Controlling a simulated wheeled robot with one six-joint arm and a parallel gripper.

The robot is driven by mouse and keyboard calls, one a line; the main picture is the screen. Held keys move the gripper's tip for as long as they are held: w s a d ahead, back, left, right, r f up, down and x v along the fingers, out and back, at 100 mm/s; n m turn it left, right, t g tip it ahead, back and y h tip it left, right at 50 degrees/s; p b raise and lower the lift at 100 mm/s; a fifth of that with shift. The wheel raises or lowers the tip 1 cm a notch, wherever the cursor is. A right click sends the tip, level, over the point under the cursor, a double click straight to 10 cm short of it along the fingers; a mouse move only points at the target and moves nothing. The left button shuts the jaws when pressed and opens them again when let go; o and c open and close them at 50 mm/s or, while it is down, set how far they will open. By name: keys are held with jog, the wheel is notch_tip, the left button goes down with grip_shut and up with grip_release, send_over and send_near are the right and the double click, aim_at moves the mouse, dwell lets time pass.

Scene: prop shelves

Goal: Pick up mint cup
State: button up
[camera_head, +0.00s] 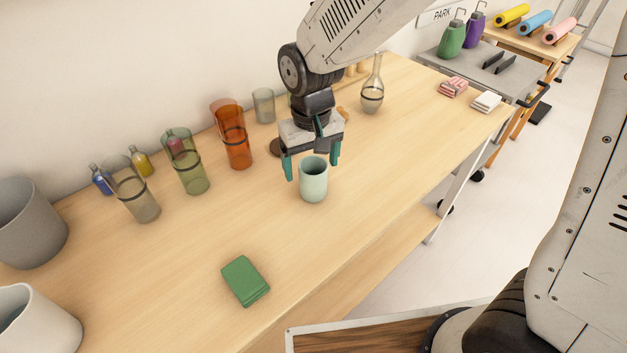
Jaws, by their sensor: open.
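The mint cup (313,184) is a small pale green cup standing upright on the wooden table (170,275). My gripper (312,170) is open, pointing down just over and behind the cup. One teal finger shows to the left of the cup and one near its upper right. The cup appears between or just in front of the fingers; I cannot tell whether either finger touches it.
A tall orange glass (231,135), a green glass (186,162) and a clear glass (134,190) stand left of my gripper. A glass carafe (372,88) stands behind right. A folded green cloth (245,280) lies in front. The tabletop right of the cup is clear.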

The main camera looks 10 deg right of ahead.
aim_at(313, 170)
jog(key=f, duration=0.2)
jog(key=s+f, duration=0.1)
jog(key=shift+d+f, duration=0.2)
jog(key=shift+f, duration=0.7)
jog(key=c, duration=1.2)
jog(key=shift+o, duration=0.2)
